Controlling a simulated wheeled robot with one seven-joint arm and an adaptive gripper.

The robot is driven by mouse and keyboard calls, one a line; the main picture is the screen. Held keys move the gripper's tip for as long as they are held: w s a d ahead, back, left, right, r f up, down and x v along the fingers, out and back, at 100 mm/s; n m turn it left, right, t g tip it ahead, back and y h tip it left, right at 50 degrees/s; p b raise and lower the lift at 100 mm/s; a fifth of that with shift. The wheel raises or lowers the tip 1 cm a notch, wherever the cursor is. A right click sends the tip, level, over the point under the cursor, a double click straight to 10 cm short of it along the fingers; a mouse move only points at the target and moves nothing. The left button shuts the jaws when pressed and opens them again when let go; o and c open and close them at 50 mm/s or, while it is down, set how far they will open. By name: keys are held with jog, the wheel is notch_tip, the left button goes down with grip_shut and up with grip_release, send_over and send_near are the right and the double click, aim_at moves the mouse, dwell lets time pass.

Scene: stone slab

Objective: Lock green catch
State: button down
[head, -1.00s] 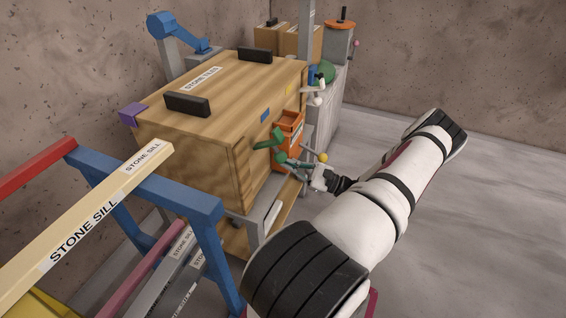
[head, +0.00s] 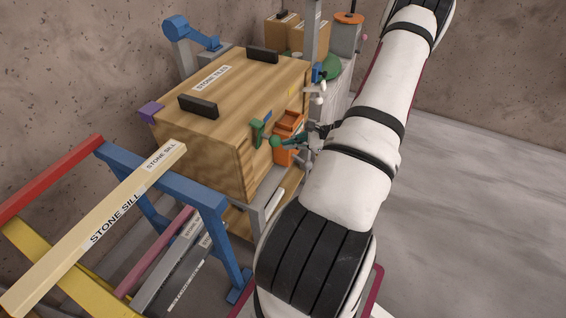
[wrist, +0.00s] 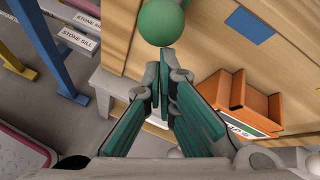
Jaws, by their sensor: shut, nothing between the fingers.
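The green catch (head: 258,134) is on the long side of the wooden crate (head: 225,125), with a round green knob (head: 275,141) standing out from it. In the wrist view the knob (wrist: 162,22) is at the top middle, just beyond my fingertips. My gripper (head: 287,144) is at the crate's side, right of the knob. In the wrist view its teal fingers (wrist: 165,85) are shut with nothing between them. I cannot tell whether the tips touch the knob.
An orange open box (head: 289,128) is fixed on the crate's side close to my gripper; it also shows in the wrist view (wrist: 243,102). A blue rack (head: 215,195) with labelled sills stands at the left front. The floor at right is clear.

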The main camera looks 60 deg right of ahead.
jog(key=shift+w+r+g+p, duration=0.2)
jog(key=shift+r+g+p, duration=0.05)
jog(key=shift+r+g, duration=0.2)
jog(key=shift+w+r+g+p, duration=0.15)
jog(key=shift+r+g+p, duration=0.05)
jog(key=shift+r+g, duration=0.25)
